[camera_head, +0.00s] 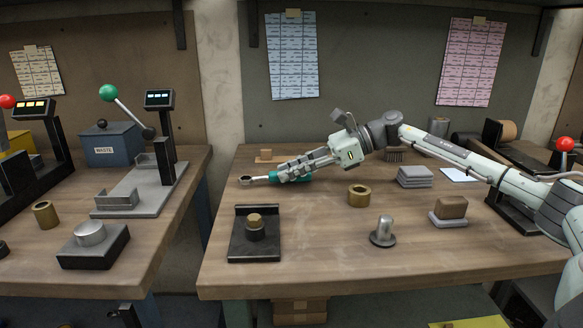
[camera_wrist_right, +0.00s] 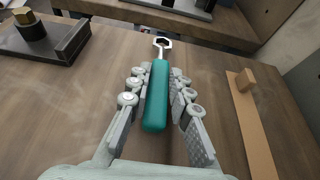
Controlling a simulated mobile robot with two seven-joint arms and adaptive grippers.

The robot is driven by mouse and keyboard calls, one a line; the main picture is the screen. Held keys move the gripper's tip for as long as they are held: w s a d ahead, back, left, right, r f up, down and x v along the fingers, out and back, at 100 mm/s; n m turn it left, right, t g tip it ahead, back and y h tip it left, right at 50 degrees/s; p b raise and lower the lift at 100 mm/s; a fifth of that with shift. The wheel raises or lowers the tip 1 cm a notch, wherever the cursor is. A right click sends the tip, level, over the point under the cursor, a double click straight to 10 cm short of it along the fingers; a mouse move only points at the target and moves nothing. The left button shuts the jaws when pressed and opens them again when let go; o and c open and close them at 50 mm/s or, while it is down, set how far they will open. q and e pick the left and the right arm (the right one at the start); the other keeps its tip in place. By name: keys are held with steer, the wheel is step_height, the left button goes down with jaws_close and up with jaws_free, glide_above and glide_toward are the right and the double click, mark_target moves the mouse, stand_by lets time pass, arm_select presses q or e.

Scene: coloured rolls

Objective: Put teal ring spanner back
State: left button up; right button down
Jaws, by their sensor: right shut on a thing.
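The teal ring spanner has a teal handle and a bright metal shank with a ring head (camera_head: 246,180) at its left end. It lies level at the left part of the middle workbench (camera_head: 330,262). My right gripper (camera_head: 284,172) is shut on its handle, reaching in from the right. In the right wrist view the teal handle (camera_wrist_right: 156,100) sits between the two jointed fingers of the gripper (camera_wrist_right: 155,82), with the head pointing away. Whether the spanner touches the bench or hangs just above it, I cannot tell. My left gripper is not in view.
A light wooden strip with a small block (camera_head: 265,156) lies just behind the spanner. A black stand with a brass-topped cylinder (camera_head: 255,228) is in front. A brass ring (camera_head: 358,195), grey stacked plates (camera_head: 414,177) and a metal knob (camera_head: 383,232) stand to the right.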

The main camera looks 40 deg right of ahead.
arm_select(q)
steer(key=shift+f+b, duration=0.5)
arm_select(e)
steer(key=shift+f, duration=0.5)
steer(key=c, duration=1.3)
jaws_free()
steer(key=shift+o, duration=0.5)
steer(key=o, duration=0.4)
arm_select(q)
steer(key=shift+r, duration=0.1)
arm_select(e)
steer(key=shift+b+v, duration=0.45)
steer(key=shift+v, duration=1.8)
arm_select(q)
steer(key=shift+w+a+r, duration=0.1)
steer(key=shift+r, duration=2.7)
arm_select(e)
steer(key=shift+v, duration=0.8)
